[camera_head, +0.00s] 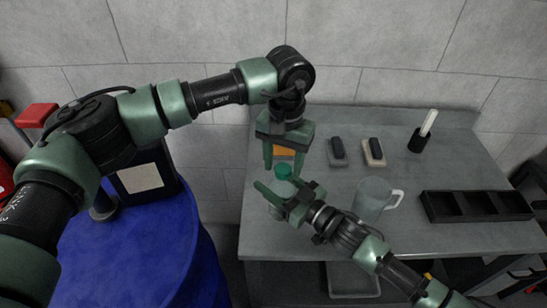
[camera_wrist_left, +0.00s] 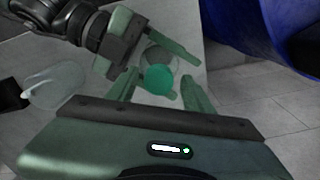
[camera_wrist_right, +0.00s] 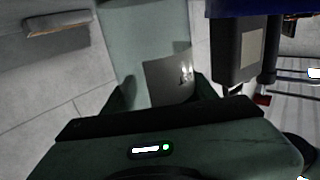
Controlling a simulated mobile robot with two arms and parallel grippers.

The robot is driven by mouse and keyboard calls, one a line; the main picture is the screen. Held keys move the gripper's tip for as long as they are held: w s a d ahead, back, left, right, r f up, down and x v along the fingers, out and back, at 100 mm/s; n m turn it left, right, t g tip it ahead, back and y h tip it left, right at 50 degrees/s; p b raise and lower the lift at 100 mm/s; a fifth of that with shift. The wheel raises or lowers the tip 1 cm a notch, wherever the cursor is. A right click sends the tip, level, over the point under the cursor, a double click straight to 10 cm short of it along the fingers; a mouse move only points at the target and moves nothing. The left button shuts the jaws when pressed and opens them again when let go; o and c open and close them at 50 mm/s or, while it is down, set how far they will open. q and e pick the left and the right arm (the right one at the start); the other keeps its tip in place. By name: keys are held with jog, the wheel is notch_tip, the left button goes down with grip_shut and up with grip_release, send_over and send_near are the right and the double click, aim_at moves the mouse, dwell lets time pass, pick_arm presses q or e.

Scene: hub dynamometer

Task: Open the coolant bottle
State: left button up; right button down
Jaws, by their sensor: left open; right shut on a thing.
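The coolant bottle (camera_head: 279,213) is a pale, translucent bottle with a round green cap (camera_head: 283,171), upright near the table's left front. My right gripper (camera_head: 282,198) is shut on the bottle's body from the front right. My left gripper (camera_head: 284,165) points down from above, open, with its fingers on either side of the cap. In the left wrist view the cap (camera_wrist_left: 158,80) lies between the open fingers, with gaps visible. In the right wrist view a grey surface, seemingly the bottle (camera_wrist_right: 168,80), fills the space between the fingers.
A clear jug (camera_head: 371,198) stands right of the bottle. Two dark-topped blocks (camera_head: 338,149) (camera_head: 374,148), a black cup (camera_head: 416,142) with a white stick, and a black divided tray (camera_head: 475,206) are on the grey table (camera_head: 310,235). A blue drum (camera_head: 135,245) stands left.

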pick_arm(q)
grip_shut()
